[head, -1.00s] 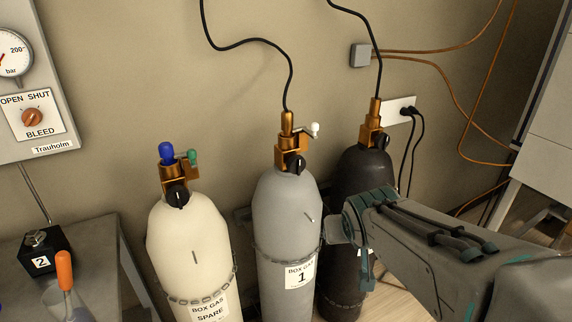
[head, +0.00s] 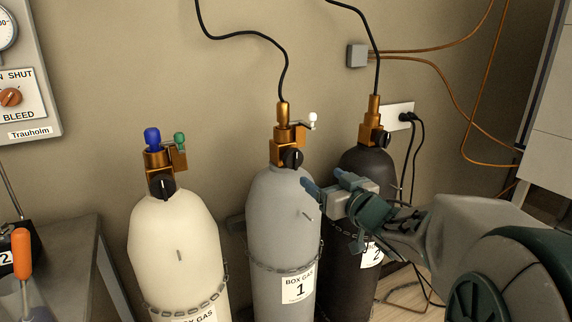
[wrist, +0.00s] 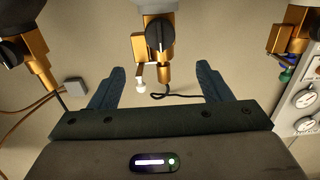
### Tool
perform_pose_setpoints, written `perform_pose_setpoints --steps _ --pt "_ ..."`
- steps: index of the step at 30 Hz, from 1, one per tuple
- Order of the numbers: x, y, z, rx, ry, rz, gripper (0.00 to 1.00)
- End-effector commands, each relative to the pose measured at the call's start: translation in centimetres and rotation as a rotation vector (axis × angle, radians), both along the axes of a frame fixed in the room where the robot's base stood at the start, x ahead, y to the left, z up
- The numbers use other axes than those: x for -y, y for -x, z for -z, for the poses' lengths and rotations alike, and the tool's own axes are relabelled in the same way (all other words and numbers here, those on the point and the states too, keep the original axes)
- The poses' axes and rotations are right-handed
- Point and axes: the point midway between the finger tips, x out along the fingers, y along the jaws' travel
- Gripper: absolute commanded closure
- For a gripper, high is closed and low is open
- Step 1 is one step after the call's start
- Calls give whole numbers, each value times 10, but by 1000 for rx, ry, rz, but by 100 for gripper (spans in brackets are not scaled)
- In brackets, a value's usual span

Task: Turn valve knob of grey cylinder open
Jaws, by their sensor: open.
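The grey cylinder (head: 283,220), labelled BOX GAS 1, stands upright between a cream and a black one. Its black valve knob (head: 292,158) sits on the front of the brass valve at its top. In the wrist view this knob (wrist: 160,36) is centred, beyond the fingertips, with a pale line across its face. My gripper (head: 326,181) is open and empty, just below and right of the knob in the head view. In the wrist view its two blue fingers are spread wide to either side of the knob's line, apart from it.
The cream spare cylinder (head: 178,245) stands left and the black cylinder (head: 365,180) right, close by; chains cross the cylinders. A white-tipped side lever (head: 312,118) juts from the grey cylinder's valve. A black hose (head: 285,70) rises from it. A gauge panel (head: 22,100) hangs at left.

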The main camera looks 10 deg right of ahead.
Motion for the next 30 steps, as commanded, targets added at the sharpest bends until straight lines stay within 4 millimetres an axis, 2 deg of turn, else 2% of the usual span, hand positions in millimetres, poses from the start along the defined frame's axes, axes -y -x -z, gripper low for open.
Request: perform_pose_setpoints --steps 15,21,30 --pt "-32 -97 1 -1 -1 0 29" --pt "-39 -116 0 0 0 1 29" --pt "-40 -121 0 0 1 2 29"
